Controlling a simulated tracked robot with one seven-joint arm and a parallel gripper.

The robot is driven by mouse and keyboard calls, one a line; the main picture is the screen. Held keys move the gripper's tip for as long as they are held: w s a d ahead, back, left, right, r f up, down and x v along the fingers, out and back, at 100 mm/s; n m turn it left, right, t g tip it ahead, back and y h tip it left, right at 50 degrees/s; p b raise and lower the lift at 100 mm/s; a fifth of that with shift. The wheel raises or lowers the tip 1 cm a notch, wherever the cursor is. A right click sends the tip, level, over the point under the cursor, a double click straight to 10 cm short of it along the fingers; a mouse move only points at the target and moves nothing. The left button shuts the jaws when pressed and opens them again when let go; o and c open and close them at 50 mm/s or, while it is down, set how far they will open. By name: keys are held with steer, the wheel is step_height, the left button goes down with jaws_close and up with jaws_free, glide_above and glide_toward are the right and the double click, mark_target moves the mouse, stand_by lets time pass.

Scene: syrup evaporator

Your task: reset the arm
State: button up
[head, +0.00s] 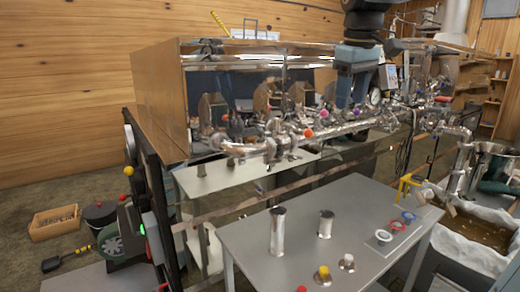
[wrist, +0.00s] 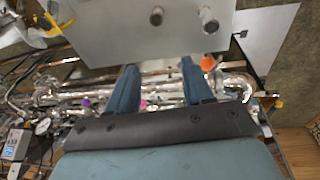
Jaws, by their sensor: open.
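My gripper (head: 351,98) hangs from my dark arm at the upper right of the head view, in front of the shiny evaporator (head: 260,75) and over its pipework. In the wrist view my gripper (wrist: 157,68) shows two blue fingers set well apart, with nothing held between them. Shiny pipes (wrist: 155,82) run behind the fingers, and an orange knob (wrist: 208,64) shows just right of the right finger. I cannot tell whether the fingers touch any pipe.
A grey table (head: 260,240) stands in front, carrying metal cylinders (head: 278,232), small knobbed fittings and coloured rings (head: 384,236). A lined vat (head: 480,237) of brown liquid is at right. A wooden crate (head: 55,222) and a black bucket (head: 100,214) sit on the floor at left.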

steer(key=s+d+f+m+t, duration=0.3)
steer(key=s+f+m, duration=0.3)
steer(key=s+f, duration=1)
steer(key=shift+s+f, duration=0.35)
steer(key=shift+s, duration=0.6)
steer(key=shift+c, duration=0.4)
